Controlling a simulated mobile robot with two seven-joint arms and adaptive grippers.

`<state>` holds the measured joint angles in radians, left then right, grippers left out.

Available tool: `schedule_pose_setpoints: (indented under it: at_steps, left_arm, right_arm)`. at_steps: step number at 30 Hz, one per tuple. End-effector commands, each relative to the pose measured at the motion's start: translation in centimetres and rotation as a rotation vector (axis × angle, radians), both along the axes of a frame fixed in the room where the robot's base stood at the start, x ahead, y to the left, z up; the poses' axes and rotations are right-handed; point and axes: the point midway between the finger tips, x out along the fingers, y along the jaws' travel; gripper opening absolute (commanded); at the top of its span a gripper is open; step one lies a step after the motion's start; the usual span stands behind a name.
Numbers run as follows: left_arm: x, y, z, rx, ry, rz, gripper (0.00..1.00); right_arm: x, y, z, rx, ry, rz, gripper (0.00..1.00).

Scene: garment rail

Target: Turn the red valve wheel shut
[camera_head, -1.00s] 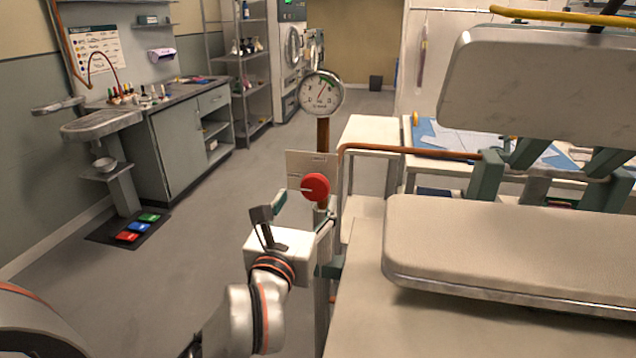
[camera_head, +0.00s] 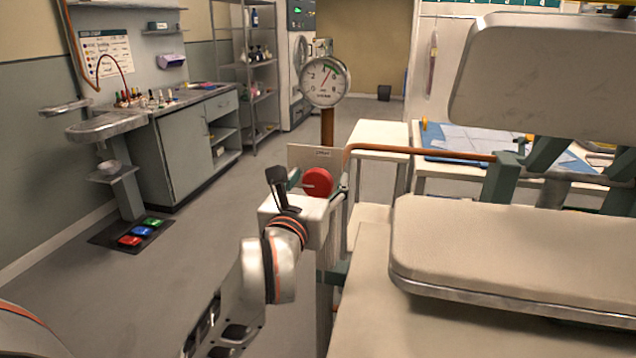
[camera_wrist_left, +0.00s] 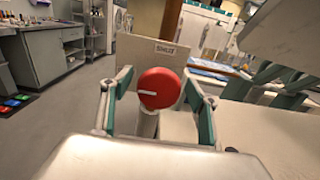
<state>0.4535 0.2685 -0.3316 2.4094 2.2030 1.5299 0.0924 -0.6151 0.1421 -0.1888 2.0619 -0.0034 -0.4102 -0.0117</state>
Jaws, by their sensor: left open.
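The red valve wheel (camera_head: 318,182) stands on a post in front of a pale plate (camera_head: 306,155). It has a white line running from near its middle to its left edge. My left gripper (camera_head: 313,187) is open at the wheel. In the left wrist view, the wheel (camera_wrist_left: 159,88) lies between the two green-sided fingers of my left gripper (camera_wrist_left: 157,74), with a visible gap at each side. How deep the fingers reach along the wheel is hard to tell. My right gripper is not in view.
A round gauge (camera_head: 325,82) stands on a brown pipe above the wheel, its needle pointing up and right. A padded pressing board (camera_head: 510,245) and a copper pipe (camera_head: 430,151) lie close on the right. Open floor (camera_head: 195,260) lies to the left.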

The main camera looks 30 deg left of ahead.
Motion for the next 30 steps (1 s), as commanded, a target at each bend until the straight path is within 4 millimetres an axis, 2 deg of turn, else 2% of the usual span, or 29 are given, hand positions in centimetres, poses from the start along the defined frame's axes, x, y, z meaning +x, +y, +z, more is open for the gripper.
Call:
schedule_pose_setpoints:
  at_steps: [5,6,10,20,30]
  left_arm:
    - [0.0,0.0,0.0,0.000,0.000,0.000,0.60]
    - [0.0,0.0,0.0,0.000,0.000,0.000,0.55]
    - [0.0,0.0,0.0,0.000,0.000,0.000,0.21]
    - [0.0,0.0,0.1,0.022,0.006,0.001,0.21]
    - [0.0,-0.1,0.5,0.207,0.051,0.001,0.21]
  right_arm:
    - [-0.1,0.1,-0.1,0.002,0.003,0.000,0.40]
    - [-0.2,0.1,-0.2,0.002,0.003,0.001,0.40]
    - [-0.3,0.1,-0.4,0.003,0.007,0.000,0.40]
    - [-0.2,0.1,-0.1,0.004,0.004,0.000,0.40]
    - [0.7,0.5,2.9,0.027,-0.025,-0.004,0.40]
